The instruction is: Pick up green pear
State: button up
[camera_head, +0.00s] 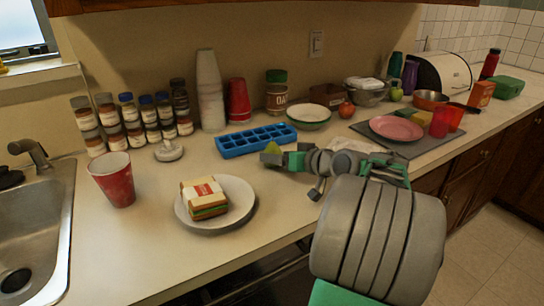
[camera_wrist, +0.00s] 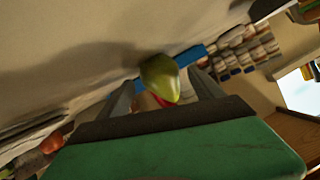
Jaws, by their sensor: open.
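The green pear (camera_head: 272,148) is on the counter just in front of the blue ice tray, at the tip of my gripper (camera_head: 281,159) in the head view. In the wrist view the pear (camera_wrist: 160,77) shows yellow-green between and beyond the two fingers of my gripper (camera_wrist: 158,92). The fingers are apart, one on each side of it. I cannot tell whether either finger touches the pear. In the head view, my gripper hides the lower part of the pear.
The blue ice tray (camera_head: 256,140) lies close behind the pear. A plate (camera_head: 240,211) with a sandwich (camera_head: 204,197) is in front to the left, and a red cup (camera_head: 113,179) stands farther left. Bowls (camera_head: 308,115) stand behind to the right. Counter between plate and pear is bare.

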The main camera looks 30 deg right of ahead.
jog(key=shift+w+a+f, duration=0.1)
jog(key=shift+w+f, duration=0.05)
jog(key=shift+w, duration=0.35)
jog(key=shift+c, duration=0.4)
jog(key=c, duration=1.5)
